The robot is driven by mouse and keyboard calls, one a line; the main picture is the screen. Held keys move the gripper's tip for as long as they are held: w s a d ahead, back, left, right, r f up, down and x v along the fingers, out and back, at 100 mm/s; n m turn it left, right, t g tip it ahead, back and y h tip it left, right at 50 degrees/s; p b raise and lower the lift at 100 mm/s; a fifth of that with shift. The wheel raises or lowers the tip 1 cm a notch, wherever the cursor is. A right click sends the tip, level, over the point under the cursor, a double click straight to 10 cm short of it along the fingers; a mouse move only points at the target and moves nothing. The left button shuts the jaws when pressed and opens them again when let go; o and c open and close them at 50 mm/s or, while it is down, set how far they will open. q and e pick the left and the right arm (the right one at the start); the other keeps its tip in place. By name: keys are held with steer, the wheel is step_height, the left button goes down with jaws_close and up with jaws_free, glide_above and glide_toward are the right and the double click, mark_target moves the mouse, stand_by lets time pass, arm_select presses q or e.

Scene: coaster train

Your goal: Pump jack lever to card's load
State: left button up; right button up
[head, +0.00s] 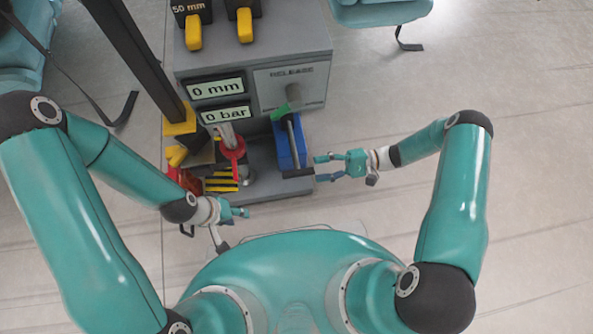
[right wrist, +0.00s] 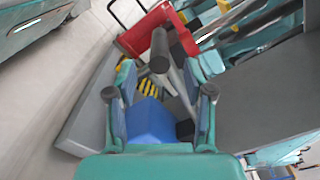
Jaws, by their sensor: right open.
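The jack lever is a grey bar with a dark grip (head: 298,172) over a blue pump block (head: 283,148). In the right wrist view the dark grip (right wrist: 160,52) points toward the camera, between and beyond the fingertips, above the blue block (right wrist: 148,120). My right gripper (head: 322,168) is open and empty, just right of the lever end; its jaws also show in the right wrist view (right wrist: 160,92). The displays read 0 mm (head: 216,87) and 0 bar (head: 226,112). My left gripper (head: 240,212) is below the stand, its jaw gap unclear. I see no readable load card.
A red part (head: 232,148) and yellow-black stripes (head: 221,182) are left of the pump. A 50 mm block (head: 190,8) stands at the back.

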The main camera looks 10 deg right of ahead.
steer(key=a, duration=0.8)
steer(key=shift+b, duration=0.3)
jaws_close()
steer(key=shift+d, duration=0.1)
